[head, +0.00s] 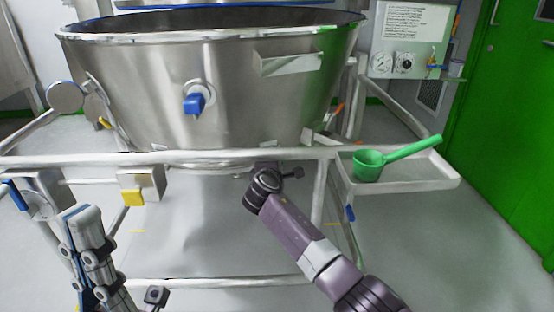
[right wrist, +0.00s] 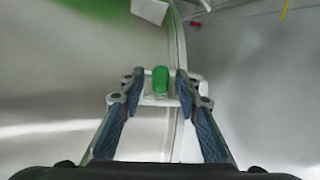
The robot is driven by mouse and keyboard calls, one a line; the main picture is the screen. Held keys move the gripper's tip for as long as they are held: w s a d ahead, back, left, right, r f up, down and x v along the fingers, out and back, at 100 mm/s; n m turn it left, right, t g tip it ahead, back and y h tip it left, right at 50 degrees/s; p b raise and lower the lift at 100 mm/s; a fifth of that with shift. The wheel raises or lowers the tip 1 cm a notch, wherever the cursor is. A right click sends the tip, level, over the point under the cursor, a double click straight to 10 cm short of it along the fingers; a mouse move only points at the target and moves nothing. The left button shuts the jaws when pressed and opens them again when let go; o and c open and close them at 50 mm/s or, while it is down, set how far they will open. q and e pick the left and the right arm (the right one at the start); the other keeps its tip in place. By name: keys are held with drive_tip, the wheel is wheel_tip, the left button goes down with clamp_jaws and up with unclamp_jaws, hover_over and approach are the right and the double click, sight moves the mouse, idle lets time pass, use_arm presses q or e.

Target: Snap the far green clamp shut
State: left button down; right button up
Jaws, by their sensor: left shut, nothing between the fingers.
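A green clamp handle (right wrist: 160,80) on a pale bracket shows in the right wrist view, on a narrow curved metal rim. My right gripper (right wrist: 157,88) is open, with one blue-padded finger on each side of the green handle. I cannot tell whether either finger touches it. In the head view the right arm reaches under the bowl's rail, and its gripper is hidden there. My left gripper (head: 82,216) is shut and empty at the lower left, apart from the bowl. I cannot make out the green clamp in the head view.
A large steel bowl (head: 150,80) stands in a tubular frame (head: 90,162). It has a blue-handled valve (head: 194,103). A side tray (head: 425,183) at right holds a green scoop (head: 369,164). A yellow-handled fitting (head: 132,197) is near my left gripper. Open floor lies at right.

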drive_tip(key=v, duration=1.2)
drive_tip(key=shift+c, duration=0.5)
